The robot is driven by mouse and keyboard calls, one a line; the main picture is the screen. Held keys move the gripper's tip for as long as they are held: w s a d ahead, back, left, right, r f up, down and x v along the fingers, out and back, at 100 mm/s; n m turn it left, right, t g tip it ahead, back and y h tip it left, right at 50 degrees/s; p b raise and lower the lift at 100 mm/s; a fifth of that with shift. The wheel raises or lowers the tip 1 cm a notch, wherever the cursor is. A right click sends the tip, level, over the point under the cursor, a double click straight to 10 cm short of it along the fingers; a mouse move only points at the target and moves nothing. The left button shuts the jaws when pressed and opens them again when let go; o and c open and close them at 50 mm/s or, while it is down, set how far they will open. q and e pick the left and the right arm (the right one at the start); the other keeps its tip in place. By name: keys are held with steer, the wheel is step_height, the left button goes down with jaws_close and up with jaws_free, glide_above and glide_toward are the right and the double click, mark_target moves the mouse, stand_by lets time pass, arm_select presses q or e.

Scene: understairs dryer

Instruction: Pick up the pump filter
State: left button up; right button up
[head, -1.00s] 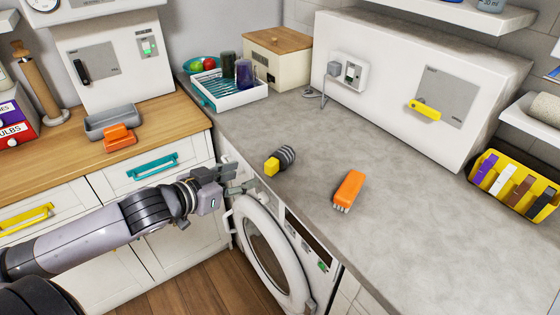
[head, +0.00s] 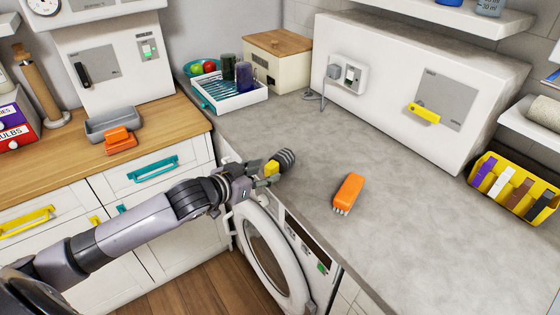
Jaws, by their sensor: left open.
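The pump filter, a dark ribbed cylinder (head: 286,158) with a yellow block-shaped end (head: 271,167), lies on the grey countertop near its front edge, above the washing machine. My left gripper (head: 266,174) is open. Its fingers are at the yellow end, and whether they touch it I cannot tell. Part of the yellow end is hidden by the fingers. My right gripper is not in view.
An orange brush (head: 348,193) lies right of the filter on the grey countertop (head: 400,225). A white tray (head: 232,99) with dark cups stands behind. The round-doored machine (head: 268,255) is below the counter edge.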

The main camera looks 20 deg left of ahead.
arm_select(q)
steer(key=shift+w+d+f, duration=0.15)
steer(key=shift+w+f, duration=0.1)
steer(key=shift+w, duration=0.35)
jaws_close()
stand_by(0.5)
